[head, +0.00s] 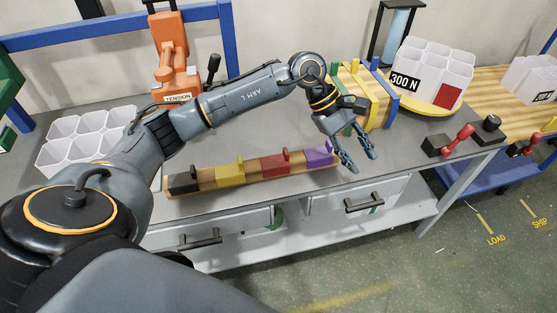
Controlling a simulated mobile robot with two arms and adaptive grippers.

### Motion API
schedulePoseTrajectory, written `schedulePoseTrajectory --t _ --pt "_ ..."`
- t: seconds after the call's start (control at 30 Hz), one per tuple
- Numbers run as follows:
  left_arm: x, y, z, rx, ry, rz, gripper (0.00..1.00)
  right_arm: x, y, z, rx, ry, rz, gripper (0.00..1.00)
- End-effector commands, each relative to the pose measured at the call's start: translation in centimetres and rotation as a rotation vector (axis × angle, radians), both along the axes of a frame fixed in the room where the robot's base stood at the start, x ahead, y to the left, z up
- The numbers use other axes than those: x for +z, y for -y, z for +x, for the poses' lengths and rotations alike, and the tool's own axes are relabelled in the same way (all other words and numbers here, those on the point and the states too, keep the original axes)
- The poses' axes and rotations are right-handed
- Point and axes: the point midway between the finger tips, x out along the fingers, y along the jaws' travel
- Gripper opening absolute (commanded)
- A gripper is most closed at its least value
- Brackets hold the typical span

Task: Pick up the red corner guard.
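The red corner guard (272,165) sits in a long wooden rack (220,186) near the front edge of the grey bench. A yellow guard (230,174) is on its left and a purple one (318,155) on its right. A black guard (184,184) is at the rack's left end. My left gripper (362,165) is open and empty. Its fingers point down past the rack's right end, to the right of the purple guard and apart from the red one. My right gripper is not in view.
An orange tension tool (174,60) stands behind, with white cell trays (72,143) at left. A strapped wooden block (362,97) is behind my gripper. A red-handled lever (456,139) is at right.

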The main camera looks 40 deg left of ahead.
Motion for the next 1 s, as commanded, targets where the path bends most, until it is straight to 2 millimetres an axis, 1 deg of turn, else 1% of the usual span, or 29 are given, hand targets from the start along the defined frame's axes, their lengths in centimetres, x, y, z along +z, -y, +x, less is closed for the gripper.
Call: schedulePoseTrajectory --t 0.03,0.07,0.1,0.2,0.3,0.33,0.4,0.47,0.7,0.8,0.9,1.0 --pt "0.1 -3.7 0.7 -0.04 0.036 0.15 0.37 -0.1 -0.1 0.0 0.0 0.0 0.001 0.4" --pt "0.0 -5.9 0.9 -0.066 0.047 0.234 0.37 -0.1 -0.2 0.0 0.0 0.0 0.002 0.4" --pt "0.2 -8.5 1.1 -0.094 0.053 0.337 0.37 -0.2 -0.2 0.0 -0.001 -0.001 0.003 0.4" --pt "1.2 -14.1 1.1 -0.142 0.042 0.533 0.37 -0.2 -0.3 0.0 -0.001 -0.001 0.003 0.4" --pt "2.3 -17.5 0.8 -0.166 0.019 0.649 0.37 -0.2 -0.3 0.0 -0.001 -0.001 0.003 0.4" --pt "2.4 -18.1 0.7 -0.17 0.014 0.672 0.37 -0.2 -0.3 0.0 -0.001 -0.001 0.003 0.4" --pt "2.4 -19.1 0.5 -0.177 0.002 0.702 0.37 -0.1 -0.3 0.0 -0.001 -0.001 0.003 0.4" --pt "1.8 -19.4 0.5 -0.179 -0.004 0.713 0.37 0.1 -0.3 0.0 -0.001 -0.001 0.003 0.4" --pt "-2.9 -19.3 0.4 -0.179 -0.005 0.709 0.37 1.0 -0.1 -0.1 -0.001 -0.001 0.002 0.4" --pt "-4.5 -19.2 0.5 -0.181 -0.003 0.708 0.37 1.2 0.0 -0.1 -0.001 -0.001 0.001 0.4" --pt "-5.4 -19.2 0.5 -0.18 -0.001 0.708 0.37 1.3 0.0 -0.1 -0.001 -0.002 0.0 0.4" --pt "-5.9 -19.2 0.5 -0.179 -0.001 0.708 0.37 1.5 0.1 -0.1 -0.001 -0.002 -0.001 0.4"
